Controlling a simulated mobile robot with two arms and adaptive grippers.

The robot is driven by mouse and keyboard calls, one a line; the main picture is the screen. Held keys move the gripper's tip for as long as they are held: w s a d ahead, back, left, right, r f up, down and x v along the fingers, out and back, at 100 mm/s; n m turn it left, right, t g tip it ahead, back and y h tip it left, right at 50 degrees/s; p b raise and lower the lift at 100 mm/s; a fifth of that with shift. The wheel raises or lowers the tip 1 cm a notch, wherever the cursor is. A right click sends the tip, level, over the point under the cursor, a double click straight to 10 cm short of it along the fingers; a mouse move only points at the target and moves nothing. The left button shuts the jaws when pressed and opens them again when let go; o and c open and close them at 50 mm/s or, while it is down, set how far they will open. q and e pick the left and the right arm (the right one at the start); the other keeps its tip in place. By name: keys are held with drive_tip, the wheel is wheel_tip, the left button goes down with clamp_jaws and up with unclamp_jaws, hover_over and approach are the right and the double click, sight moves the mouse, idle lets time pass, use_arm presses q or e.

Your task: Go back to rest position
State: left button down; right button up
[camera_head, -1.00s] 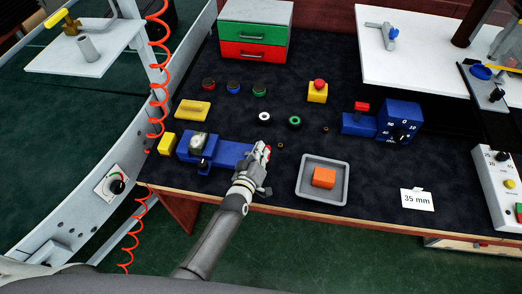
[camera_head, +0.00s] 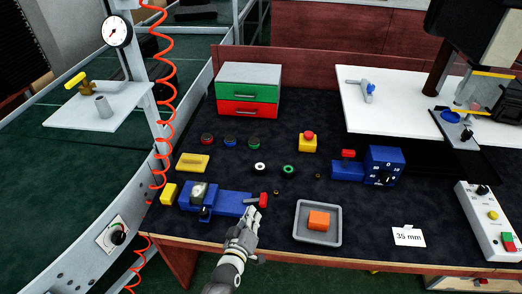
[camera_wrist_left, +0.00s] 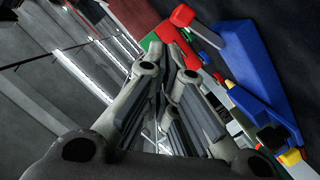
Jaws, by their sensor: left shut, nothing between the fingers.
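My left gripper (camera_head: 250,216) is shut and empty. In the head view it is at the front edge of the dark workbench, just in front of the blue device with a red-tipped lever (camera_head: 232,202). Its grey fingers also show in the left wrist view (camera_wrist_left: 170,65), close together, with the blue device (camera_wrist_left: 255,70) to their right. I cannot tell from the pictures whether the fingers touch the lever. My right gripper is in neither view.
A grey tray (camera_head: 334,236) holding an orange block (camera_head: 319,220) lies right of the gripper. A green and red drawer box (camera_head: 249,90) stands behind. A control box (camera_head: 487,220) is at the right, and a coiled red hose (camera_head: 165,120) hangs at the left.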

use_arm(q)
drive_tip(key=s+a+r+m+g+y, duration=0.1)
drive_tip(key=s+a+r+m+g, duration=0.2)
drive_tip(key=s, duration=0.7)
drive_tip(key=s+a+r+m+g+y, duration=0.1)
drive_tip(key=s+a+m+g, duration=0.1)
drive_tip(key=s+a+g, duration=0.6)
drive_tip(key=s+a+r+m+g+y, duration=0.1)
drive_tip(key=s+a+r+m, duration=0.15)
drive_tip(key=s, duration=0.95)
wheel_tip(320, 180, down, 30)
drive_tip(key=s+g+b, duration=0.1)
drive_tip(key=s+b, duration=0.1)
drive_tip(key=b, duration=0.1)
drive_tip(key=s+a+f+g+b, duration=0.1)
drive_tip(key=s+a+f+b, duration=0.1)
drive_tip(key=s+f, duration=1.4)
drive_tip(key=shift+s+a+f+m+g, duration=0.2)
drive_tip(key=shift+f+m+g, duration=0.15)
drive_tip(key=shift+f, duration=0.1)
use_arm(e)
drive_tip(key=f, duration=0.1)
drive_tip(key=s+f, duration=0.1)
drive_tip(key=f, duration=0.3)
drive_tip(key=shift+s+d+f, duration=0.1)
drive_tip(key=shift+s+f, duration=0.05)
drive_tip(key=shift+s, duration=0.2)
